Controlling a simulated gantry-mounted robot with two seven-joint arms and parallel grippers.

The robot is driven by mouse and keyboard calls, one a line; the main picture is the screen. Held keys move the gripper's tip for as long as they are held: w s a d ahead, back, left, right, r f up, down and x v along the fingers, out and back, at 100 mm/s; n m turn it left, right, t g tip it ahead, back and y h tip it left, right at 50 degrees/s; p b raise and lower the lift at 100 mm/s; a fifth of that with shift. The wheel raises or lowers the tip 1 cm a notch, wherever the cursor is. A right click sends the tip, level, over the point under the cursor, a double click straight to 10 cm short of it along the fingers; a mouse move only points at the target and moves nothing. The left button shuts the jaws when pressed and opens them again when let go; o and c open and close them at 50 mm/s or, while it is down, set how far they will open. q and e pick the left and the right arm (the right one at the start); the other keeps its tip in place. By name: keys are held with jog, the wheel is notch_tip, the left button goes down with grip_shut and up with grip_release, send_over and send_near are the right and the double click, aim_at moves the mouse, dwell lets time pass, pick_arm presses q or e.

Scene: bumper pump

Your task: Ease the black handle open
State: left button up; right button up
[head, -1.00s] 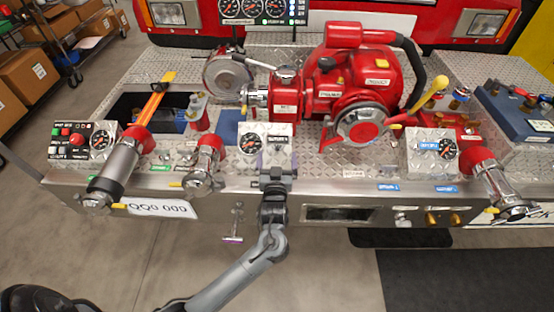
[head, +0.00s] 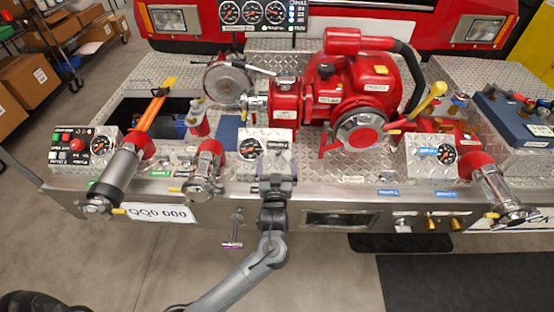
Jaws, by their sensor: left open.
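My left gripper (head: 277,172) is at the front edge of the bumper deck, in front of the small diamond-plate gauge box (head: 250,144). It is open, with its fingers pointing away over the edge. The fingers overlap the lower right part of the box, and I cannot tell whether they touch it. I cannot make out a black handle for certain. Whatever lies directly behind the gripper is hidden. My right gripper is not in view.
The red pump (head: 365,95) stands behind the gripper. A chrome-capped outlet (head: 207,165) is close on the left. A small T-handle (head: 235,232) hangs on the front panel (head: 340,218), left of my arm.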

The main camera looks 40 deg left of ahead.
aim_at(278, 149)
pick_arm(q)
jog(key=p+x, duration=0.1)
jog(key=x, duration=0.8)
jog(key=shift+f, duration=0.1)
dwell(0.3)
jog(key=c, duration=1.2)
jog(key=r+p, duration=0.1)
jog(key=s+d+r+p, duration=0.1)
jog(key=r+p, duration=0.2)
jog(key=p, duration=0.1)
jog(key=shift+s+d+r, duration=0.2)
jog(key=shift+s+r, duration=0.05)
jog(key=shift+s, duration=0.05)
